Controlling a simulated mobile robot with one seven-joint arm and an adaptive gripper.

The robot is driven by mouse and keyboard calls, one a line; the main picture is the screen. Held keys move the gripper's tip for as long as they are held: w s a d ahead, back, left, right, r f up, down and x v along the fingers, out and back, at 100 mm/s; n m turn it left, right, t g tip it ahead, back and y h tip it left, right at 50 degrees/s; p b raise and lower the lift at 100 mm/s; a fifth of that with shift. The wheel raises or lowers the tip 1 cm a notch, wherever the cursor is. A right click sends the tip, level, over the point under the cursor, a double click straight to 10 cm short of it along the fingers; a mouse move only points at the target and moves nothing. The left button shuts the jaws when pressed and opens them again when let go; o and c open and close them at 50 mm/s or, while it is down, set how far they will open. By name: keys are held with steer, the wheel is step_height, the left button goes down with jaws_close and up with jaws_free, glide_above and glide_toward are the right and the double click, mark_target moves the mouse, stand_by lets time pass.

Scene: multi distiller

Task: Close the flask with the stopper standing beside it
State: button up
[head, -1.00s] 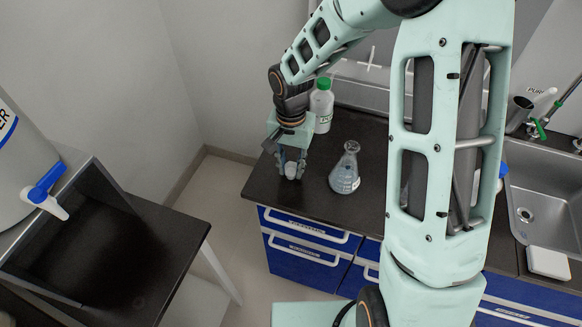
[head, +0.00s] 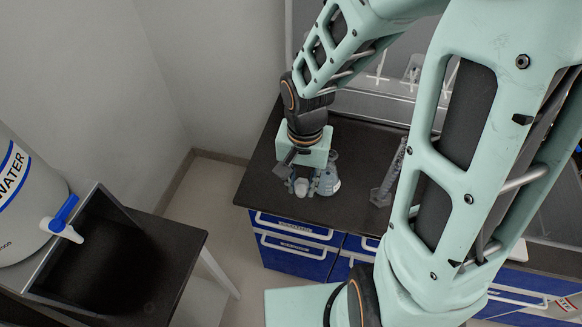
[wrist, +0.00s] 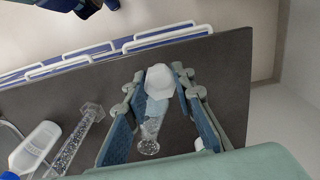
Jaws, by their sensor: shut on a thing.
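My gripper (head: 302,186) is shut on the white stopper (wrist: 160,79), which also shows as a small pale piece in the head view (head: 301,187). The clear conical flask (head: 329,180) holds bluish liquid and stands upright on the dark worktop, just right of and partly behind my gripper. In the wrist view the flask (wrist: 150,133) shows between the fingers, its rim toward the bottom of the picture. The stopper hides part of the flask there. I cannot tell the height gap between stopper and flask.
A glass measuring cylinder (head: 388,184) stands on the worktop (head: 255,180) to the right. A white bottle (wrist: 38,146) shows at the wrist view's left. A water container (head: 25,200) stands at the far left. The worktop's left edge is close to my gripper.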

steer(key=shift+s+d+r, duration=0.25)
steer(key=shift+r, duration=0.05)
steer(key=w+d+r+b, duration=0.2)
steer(key=w+d+r, duration=0.55)
steer(key=w, duration=0.25)
steer(key=shift+d+f+b, duration=0.15)
steer(key=shift+f+b, duration=0.95)
steer(key=shift+f, duration=0.3)
steer(key=shift+d+f+b, duration=0.15)
steer(key=shift+f+b, duration=0.9)
steer(key=shift+f, duration=0.35)
steer(key=shift+f+b, duration=0.75)
steer(key=shift+f, duration=0.25)
steer(key=o, duration=0.9)
steer(key=shift+r, duration=0.1)
